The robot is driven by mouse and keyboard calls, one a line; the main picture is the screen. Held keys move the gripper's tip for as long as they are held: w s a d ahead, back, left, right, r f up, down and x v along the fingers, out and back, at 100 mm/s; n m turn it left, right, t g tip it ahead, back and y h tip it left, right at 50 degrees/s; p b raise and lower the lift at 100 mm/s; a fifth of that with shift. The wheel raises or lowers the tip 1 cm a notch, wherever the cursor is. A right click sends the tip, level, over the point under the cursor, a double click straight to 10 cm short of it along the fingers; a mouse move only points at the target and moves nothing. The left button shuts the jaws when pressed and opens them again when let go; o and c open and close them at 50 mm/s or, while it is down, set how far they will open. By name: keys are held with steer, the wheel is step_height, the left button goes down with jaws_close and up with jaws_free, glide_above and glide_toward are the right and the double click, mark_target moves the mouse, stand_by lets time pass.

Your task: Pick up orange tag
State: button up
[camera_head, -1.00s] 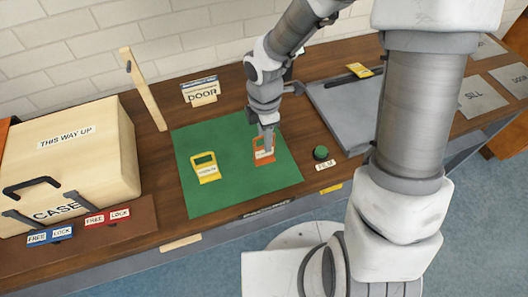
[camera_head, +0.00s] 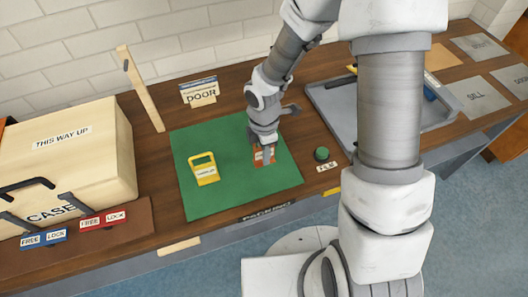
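The orange tag (camera_head: 259,160) lies on the right part of the green mat (camera_head: 238,192), with a pale label on it. My gripper (camera_head: 267,157) points down right at the tag and covers much of it, including its upper part. I cannot tell whether the fingers touch the tag or how far apart they are. A yellow tag (camera_head: 206,177) with a white label is on the mat to the left, apart from my gripper.
A wooden case (camera_head: 95,160) stands at the left, with blue and red lock labels in front. A wooden post (camera_head: 145,95) and a DOOR sign (camera_head: 201,97) stand behind the mat. A green button (camera_head: 321,153) and a grey tray (camera_head: 335,112) are to the right.

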jaws_close()
steer(key=shift+r, duration=0.1)
steer(key=shift+r, duration=0.6)
step_height(320, 180, up, 3)
steer(key=shift+w+r+p, duration=0.1)
steer(key=shift+r+p, duration=0.05)
steer(key=shift+p, duration=0.6)
steer(key=s+d+r+b, duration=0.1)
steer(key=s+d+r, duration=0.1)
steer(key=s+r, duration=0.4)
steer(key=s, duration=0.5)
steer(key=shift+s+b, duration=0.3)
steer(key=shift+s, duration=0.05)
